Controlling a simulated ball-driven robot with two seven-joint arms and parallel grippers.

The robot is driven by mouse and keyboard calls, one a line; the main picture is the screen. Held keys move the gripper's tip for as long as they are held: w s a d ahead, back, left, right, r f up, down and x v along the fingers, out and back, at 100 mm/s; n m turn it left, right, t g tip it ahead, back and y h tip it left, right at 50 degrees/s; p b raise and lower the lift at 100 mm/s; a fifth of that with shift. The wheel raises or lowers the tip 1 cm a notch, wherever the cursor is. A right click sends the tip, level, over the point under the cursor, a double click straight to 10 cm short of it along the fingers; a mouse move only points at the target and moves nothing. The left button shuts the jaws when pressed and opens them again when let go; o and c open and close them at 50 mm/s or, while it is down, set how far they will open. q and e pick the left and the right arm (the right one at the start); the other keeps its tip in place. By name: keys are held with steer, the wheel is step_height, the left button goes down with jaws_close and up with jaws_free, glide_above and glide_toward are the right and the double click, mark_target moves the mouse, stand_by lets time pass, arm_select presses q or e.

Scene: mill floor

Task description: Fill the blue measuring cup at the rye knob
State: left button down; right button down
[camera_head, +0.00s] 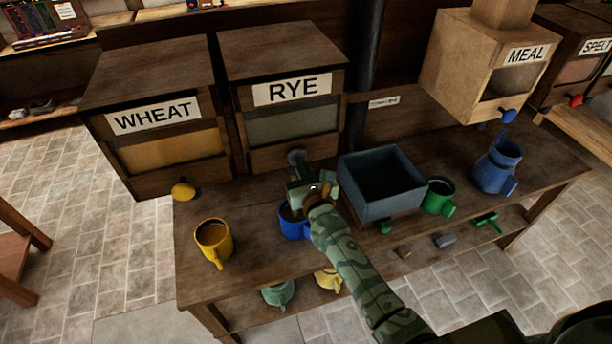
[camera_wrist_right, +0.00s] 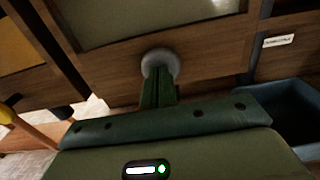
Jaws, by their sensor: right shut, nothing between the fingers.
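The rye bin (camera_head: 290,125) has a label and a window. Its grey round knob (camera_head: 295,156) is on the lower front, and in the right wrist view the knob (camera_wrist_right: 160,62) is straight ahead of my fingers. My right gripper (camera_head: 301,176) is shut and empty, its fingertips (camera_wrist_right: 158,86) at the knob's lower edge; I cannot tell whether they touch it. The blue measuring cup (camera_head: 290,226) stands on the bench below the knob. My gripper and forearm hide part of it, and its contents are hidden. My left gripper is out of view.
A dark blue-grey open box (camera_head: 368,204) is right of my gripper, close to my forearm. A green cup (camera_head: 438,196) and a blue jug (camera_head: 497,168) stand farther right. A yellow cup (camera_head: 213,243) is at left, below the wheat bin's yellow knob (camera_head: 184,190).

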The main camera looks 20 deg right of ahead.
steer(key=shift+w+r, duration=0.1)
steer(key=shift+r, duration=0.2)
steer(key=s+p, duration=0.1)
steer(key=s, duration=1.5)
steer(key=shift+s+d+f+p, duration=0.25)
steer(key=shift+d+f+p, duration=0.05)
steer(key=shift+f+p, duration=0.1)
